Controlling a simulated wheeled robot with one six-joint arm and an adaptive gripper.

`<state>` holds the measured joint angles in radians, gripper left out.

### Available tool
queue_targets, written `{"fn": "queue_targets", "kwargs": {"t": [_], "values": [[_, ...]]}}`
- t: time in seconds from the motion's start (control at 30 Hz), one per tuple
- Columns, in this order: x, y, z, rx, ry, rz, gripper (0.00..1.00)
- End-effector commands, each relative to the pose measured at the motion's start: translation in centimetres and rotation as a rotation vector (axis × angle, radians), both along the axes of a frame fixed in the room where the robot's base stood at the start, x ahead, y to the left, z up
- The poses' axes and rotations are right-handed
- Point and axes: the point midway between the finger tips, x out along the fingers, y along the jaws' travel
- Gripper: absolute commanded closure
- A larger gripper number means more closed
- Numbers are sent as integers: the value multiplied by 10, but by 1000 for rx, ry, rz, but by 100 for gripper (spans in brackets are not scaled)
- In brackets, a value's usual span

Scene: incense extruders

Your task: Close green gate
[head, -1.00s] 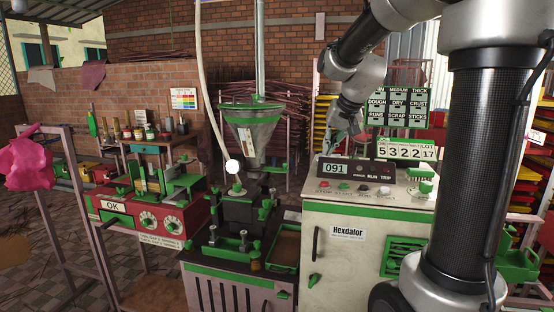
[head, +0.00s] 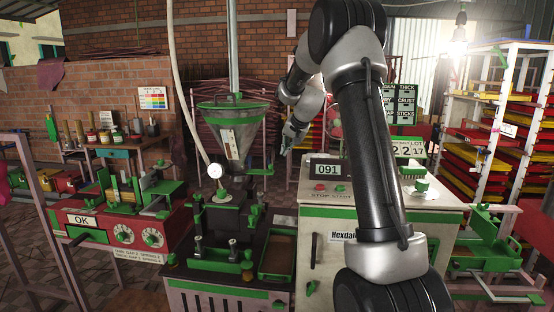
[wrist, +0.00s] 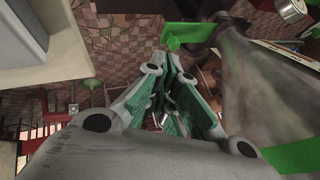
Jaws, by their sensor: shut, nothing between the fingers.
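The hopper (head: 230,133) is a grey metal cone with a green rim above the black extruder. A green gate piece (head: 262,171) sticks out to the right at the hopper's neck; I take it for the green gate. In the wrist view a flat green plate (wrist: 192,35) with a small knob lies beyond my fingers, beside the hopper cone (wrist: 250,85). My gripper (head: 286,150) is shut and empty, just right of the hopper and close to the gate piece. I see no clear contact. In the wrist view its green-padded fingers (wrist: 172,75) come together.
A red machine (head: 125,228) marked OK stands left. A pale hose hangs left of the hopper. Coloured tray racks (head: 480,160) are at the right.

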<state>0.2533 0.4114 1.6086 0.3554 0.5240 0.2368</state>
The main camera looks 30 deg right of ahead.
Motion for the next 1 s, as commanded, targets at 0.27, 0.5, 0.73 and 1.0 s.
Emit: {"fn": "queue_targets", "kwargs": {"t": [0.27,0.5,0.73,1.0], "values": [[25,2,-34,1,3,1,100],[48,2,-66,0,2,0,100],[58,3,-77,0,0,0,100],[58,3,-77,0,0,0,100]]}}
